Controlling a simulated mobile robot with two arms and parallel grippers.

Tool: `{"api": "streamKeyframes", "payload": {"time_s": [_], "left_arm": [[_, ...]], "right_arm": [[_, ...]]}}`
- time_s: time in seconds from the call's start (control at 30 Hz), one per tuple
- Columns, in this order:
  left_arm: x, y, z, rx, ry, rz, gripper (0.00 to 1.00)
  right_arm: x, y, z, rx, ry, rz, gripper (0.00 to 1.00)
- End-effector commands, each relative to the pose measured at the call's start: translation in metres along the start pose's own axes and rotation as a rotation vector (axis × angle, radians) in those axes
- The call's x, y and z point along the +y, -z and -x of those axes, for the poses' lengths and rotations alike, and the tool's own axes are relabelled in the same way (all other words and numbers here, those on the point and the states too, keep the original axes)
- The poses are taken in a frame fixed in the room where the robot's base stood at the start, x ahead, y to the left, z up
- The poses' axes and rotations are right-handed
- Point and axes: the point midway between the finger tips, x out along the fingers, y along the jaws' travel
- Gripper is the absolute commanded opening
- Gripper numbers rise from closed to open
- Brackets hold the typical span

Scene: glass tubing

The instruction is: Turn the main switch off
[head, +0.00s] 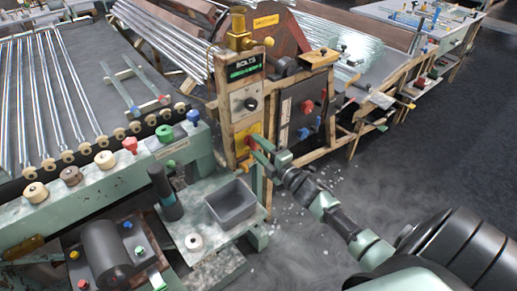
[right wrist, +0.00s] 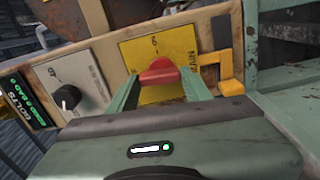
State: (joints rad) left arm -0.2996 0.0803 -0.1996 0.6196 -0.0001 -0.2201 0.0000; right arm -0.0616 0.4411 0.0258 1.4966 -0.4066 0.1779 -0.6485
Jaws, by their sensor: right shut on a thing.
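The main switch is a red knob (right wrist: 159,73) on a yellow plate (right wrist: 165,50), mounted on a wooden control post. The yellow plate also shows in the head view (head: 242,145), partly hidden by the gripper. My right gripper (head: 257,150) reaches the plate from the right. In the right wrist view its two green fingers (right wrist: 160,88) stand on either side of the red knob, shut on it. The knob's body lies roughly across the picture; its exact setting is hard to read. My left gripper does not show.
A grey plate with a black dial (right wrist: 68,97) and a green-lit BOLTS display (head: 245,66) sit on the same post. A dark panel with red and blue knobs (head: 306,107) stands to the right. A grey bin (head: 231,204) sits below on a shelf. Open floor lies at right.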

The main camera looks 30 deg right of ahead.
Motion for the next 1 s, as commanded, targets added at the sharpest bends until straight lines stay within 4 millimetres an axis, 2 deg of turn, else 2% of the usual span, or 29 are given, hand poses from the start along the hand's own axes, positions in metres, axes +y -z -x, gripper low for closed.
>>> {"api": "streamKeyframes", "payload": {"time_s": [0.3, 0.77, 0.8, 0.83, 0.87, 1.0], "left_arm": [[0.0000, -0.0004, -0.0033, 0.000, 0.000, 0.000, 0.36], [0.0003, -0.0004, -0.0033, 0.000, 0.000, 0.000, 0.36], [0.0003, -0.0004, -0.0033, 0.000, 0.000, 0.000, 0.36], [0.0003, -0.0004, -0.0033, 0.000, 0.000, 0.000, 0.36], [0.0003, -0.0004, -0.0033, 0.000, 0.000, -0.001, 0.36], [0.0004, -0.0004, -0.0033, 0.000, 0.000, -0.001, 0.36]], "right_arm": [[-0.0013, 0.0003, 0.0003, 0.000, 0.002, 0.085, 0.09], [-0.0013, 0.0004, 0.0004, 0.000, 0.002, 0.097, 0.09], [-0.0013, 0.0004, 0.0004, 0.000, 0.002, 0.098, 0.60], [-0.0013, 0.0004, 0.0004, 0.000, 0.002, 0.097, 0.69], [-0.0012, 0.0004, 0.0004, 0.000, 0.002, 0.097, 0.71], [-0.0009, 0.0004, 0.0002, 0.000, 0.001, 0.095, 0.71]]}}
